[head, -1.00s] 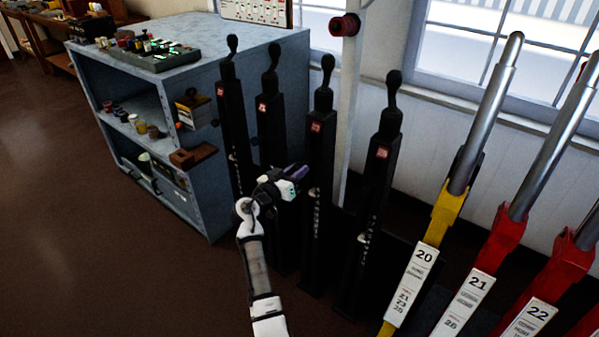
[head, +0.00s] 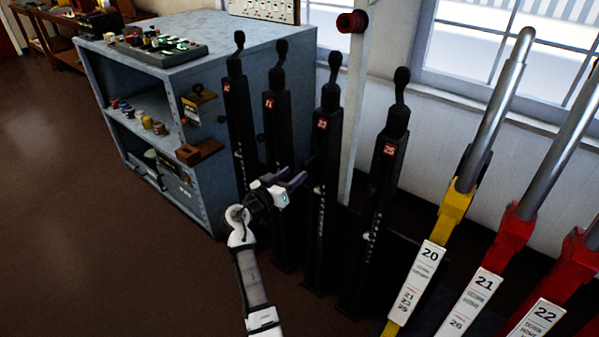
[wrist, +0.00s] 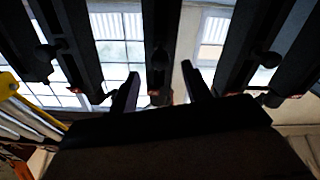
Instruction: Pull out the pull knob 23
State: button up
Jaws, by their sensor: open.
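Pull knob 23 (head: 335,61) is a small dark rounded knob on a bent stem. It stands on top of a tall black post (head: 322,165) with a red number plate (head: 321,124), third from the left in a row of similar posts. My gripper (head: 294,177) is open and empty. In the head view it shows left of this post and well below the knob; the gap in depth is hard to judge. In the wrist view, a dark post with a rounded knob (wrist: 158,60) shows between the two spread fingers; its number is not readable there.
Similar black posts flank it, with post 25 (head: 381,170) on the right. Yellow lever 20 (head: 456,200) and red lever 21 (head: 513,226) stand further right. A blue-grey cabinet (head: 200,50) is at the left. Open brown floor (head: 90,230) lies in front of it.

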jog(key=b+v, duration=0.1)
jog(key=v, duration=0.8)
jog(key=shift+s+b, duration=0.15)
jog(key=shift+b, duration=0.15)
